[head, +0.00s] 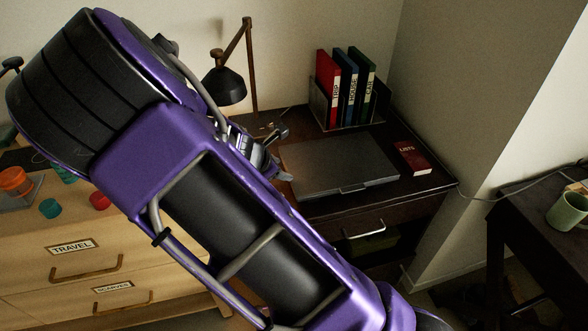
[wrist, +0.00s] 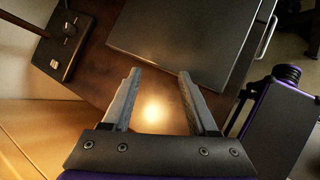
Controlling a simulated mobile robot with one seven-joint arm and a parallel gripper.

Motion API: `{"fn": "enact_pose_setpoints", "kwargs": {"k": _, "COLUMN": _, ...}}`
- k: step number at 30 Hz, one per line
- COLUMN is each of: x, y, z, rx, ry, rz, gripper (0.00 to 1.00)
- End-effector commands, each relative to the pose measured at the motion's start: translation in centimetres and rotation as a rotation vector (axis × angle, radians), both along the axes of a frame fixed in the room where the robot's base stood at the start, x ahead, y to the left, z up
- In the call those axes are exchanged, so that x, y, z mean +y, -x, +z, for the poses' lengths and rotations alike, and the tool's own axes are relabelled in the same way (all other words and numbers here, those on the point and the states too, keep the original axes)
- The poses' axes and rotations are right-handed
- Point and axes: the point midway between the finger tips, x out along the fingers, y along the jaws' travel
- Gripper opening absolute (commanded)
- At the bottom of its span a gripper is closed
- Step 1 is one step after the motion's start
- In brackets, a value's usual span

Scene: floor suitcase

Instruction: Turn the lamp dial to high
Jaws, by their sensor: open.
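The lamp (head: 228,85) stands at the back left of the dark desk, with a black shade on a brown jointed arm. My arm hides most of its base in the head view. In the wrist view the dark lamp base (wrist: 58,58) lies at the upper left, with a small dial (wrist: 70,30) on its top; its setting is too small to read. My gripper (wrist: 160,76) is open and empty above the desk, to the right of the lamp base and apart from it. It also shows partly behind my arm in the head view (head: 279,153).
A closed grey laptop (head: 335,165) lies on the desk (head: 425,178), close to my gripper. Upright binders (head: 347,88) stand behind it, and a red book (head: 412,158) lies at right. A wooden drawer unit (head: 60,285) stands at left. A green mug (head: 567,210) sits far right.

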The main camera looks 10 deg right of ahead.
Motion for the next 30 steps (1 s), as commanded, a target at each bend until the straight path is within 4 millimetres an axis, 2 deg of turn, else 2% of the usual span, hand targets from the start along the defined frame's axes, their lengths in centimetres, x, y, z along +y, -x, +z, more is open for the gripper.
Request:
{"fn": "enact_pose_setpoints", "kwargs": {"k": 2, "x": -0.8, "y": 0.8, "z": 0.6, "rx": -0.034, "ry": -0.06, "rz": -0.032, "gripper": 0.59}}
{"fn": "enact_pose_setpoints", "kwargs": {"k": 11, "x": -2.1, "y": 1.1, "z": 1.6, "rx": -0.117, "ry": -0.135, "rz": -0.011, "gripper": 0.59}}
{"fn": "enact_pose_setpoints", "kwargs": {"k": 30, "x": -2.4, "y": 0.9, "z": 2.0, "rx": -0.141, "ry": -0.149, "rz": -0.009, "gripper": 0.59}}
